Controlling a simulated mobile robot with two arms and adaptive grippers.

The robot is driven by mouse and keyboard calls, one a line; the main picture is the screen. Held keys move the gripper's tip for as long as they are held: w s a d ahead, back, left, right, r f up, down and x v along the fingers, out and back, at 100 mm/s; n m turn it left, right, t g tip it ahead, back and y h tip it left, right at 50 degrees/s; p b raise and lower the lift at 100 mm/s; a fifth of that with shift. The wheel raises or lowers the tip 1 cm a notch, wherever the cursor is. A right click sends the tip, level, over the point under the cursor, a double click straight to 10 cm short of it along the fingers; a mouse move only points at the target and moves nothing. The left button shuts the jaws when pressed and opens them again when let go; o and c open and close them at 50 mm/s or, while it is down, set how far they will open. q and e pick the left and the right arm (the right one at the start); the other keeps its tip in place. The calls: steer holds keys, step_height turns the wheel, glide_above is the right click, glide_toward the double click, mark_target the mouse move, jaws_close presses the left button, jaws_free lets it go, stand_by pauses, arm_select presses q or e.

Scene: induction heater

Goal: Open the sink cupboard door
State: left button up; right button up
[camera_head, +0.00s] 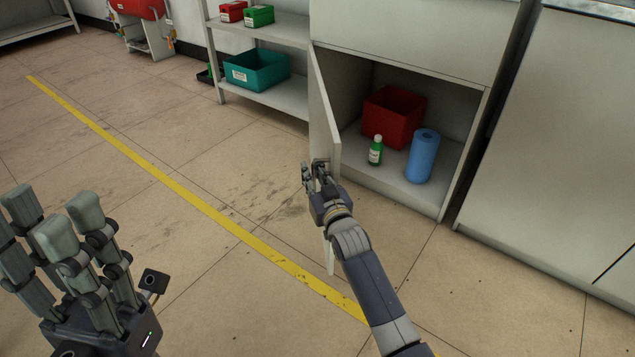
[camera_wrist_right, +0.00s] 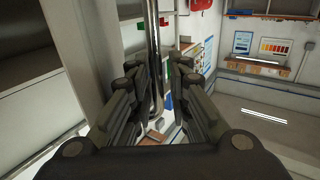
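The sink cupboard door (camera_head: 323,125) stands swung well out from the grey cupboard (camera_head: 410,42), so the inside shows. My right gripper (camera_head: 313,170) is at the free edge of the door. In the right wrist view, its fingers (camera_wrist_right: 156,85) are apart, with a vertical metal handle bar (camera_wrist_right: 154,45) between them and a gap visible on the right side. Contact with the bar is hard to tell. My left gripper (camera_head: 52,215) is at the lower left, its fingers spread and empty, away from the door.
Inside the cupboard are a red bin (camera_head: 393,115), a green bottle (camera_head: 376,151) and a blue roll (camera_head: 422,156). A shelf unit (camera_head: 285,97) with a teal bin (camera_head: 257,70) stands left of the door. The floor by the yellow line (camera_head: 200,205) is clear.

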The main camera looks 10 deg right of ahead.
steer(key=s+d, duration=0.1)
steer(key=s, duration=1)
steer(key=shift+s+d, duration=0.3)
